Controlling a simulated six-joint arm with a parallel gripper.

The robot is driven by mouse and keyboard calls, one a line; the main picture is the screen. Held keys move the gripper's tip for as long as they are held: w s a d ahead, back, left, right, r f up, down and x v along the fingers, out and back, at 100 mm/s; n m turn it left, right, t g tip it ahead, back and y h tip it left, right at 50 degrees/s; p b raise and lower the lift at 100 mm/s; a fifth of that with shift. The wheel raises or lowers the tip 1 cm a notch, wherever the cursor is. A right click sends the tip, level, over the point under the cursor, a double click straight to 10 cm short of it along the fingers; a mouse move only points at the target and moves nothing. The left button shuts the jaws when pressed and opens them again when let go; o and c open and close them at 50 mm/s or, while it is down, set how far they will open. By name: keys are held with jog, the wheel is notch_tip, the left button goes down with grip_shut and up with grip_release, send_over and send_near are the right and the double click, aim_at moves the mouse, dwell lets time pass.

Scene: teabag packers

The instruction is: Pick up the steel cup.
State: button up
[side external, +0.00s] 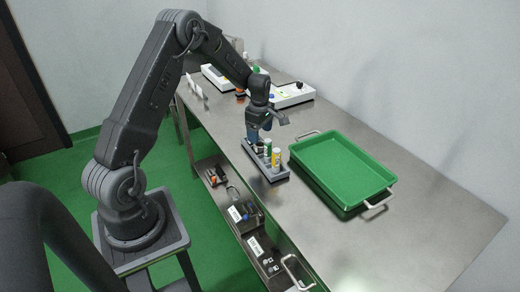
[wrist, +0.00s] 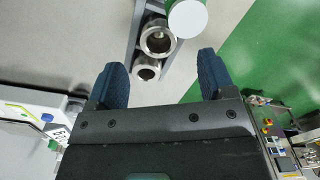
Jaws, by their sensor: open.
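Two round, hollow steel pieces stand in a grey rack (wrist: 131,42) in the wrist view. The larger, a steel cup (wrist: 158,38), is just ahead of my fingertips; the smaller steel piece (wrist: 146,68) lies between the fingers in the picture. I cannot tell for certain which is the task's cup. My gripper (wrist: 160,62) is open, with one blue finger on each side and nothing held. In the side view my gripper (side external: 257,137) is at the far end of the rack (side external: 270,174); the steel pieces are not clearly visible there.
A white-topped cylinder (wrist: 187,18) stands in the rack beside the larger steel piece. A yellow cylinder (side external: 276,158) is at the rack's near end. A green tray (side external: 345,197) sits to the right. White equipment (side external: 293,95) stands behind. The near right tabletop is clear.

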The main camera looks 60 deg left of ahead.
aim_at(260, 142)
notch_tip(260, 142, down, 5)
jog(key=shift+a+f, duration=0.1)
jog(key=shift+a, duration=0.05)
jog(key=c, duration=1.1)
